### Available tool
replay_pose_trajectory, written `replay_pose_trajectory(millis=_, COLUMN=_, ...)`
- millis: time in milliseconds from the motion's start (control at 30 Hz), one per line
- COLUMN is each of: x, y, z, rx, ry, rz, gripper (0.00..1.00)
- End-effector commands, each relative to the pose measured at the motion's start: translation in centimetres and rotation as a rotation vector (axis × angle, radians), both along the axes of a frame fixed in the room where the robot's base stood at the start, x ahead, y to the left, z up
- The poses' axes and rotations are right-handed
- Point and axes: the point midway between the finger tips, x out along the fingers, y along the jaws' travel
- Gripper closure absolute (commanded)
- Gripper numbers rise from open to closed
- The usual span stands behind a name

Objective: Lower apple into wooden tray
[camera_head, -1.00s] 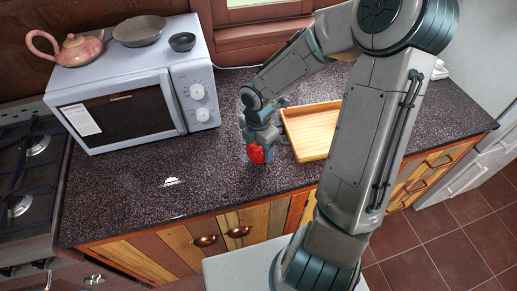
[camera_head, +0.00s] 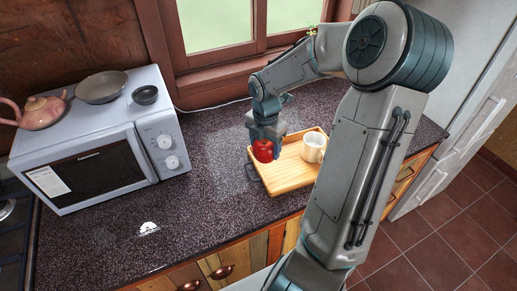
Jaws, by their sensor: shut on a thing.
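The red apple (camera_head: 263,151) is in my gripper (camera_head: 264,142), which points down and is shut on it. In the picture the apple overlaps the left end of the wooden tray (camera_head: 290,178); it looks held above the counter, but its exact height is hard to tell. The tray is light wood with a low rim and a dark handle at its left end. A white mug (camera_head: 313,147) stands in the tray, to the right of the apple. My arm hides the tray's right part.
A microwave (camera_head: 95,140) stands on the left of the dark speckled counter (camera_head: 205,200), with a pink teapot (camera_head: 42,110), a grey pan (camera_head: 101,87) and a small dark bowl (camera_head: 145,94) on top. The counter between microwave and tray is clear. A window (camera_head: 222,30) is behind.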

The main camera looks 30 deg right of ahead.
Motion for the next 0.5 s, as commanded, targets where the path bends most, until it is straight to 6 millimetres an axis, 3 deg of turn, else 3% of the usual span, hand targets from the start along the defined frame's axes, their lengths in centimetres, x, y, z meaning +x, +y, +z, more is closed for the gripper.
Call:
replay_pose_trajectory(millis=33, x=0.2, y=-0.5, z=1.2, rx=0.001, ry=0.000, rz=-0.001, gripper=0.61)
replay_pose_trajectory(millis=167, x=0.8, y=-2.4, z=1.7, rx=-0.001, ry=-0.003, rz=-0.004, gripper=0.61)
replay_pose_trajectory(millis=500, x=2.0, y=-6.4, z=-2.7, rx=0.001, ry=0.002, rz=-0.001, gripper=0.61)
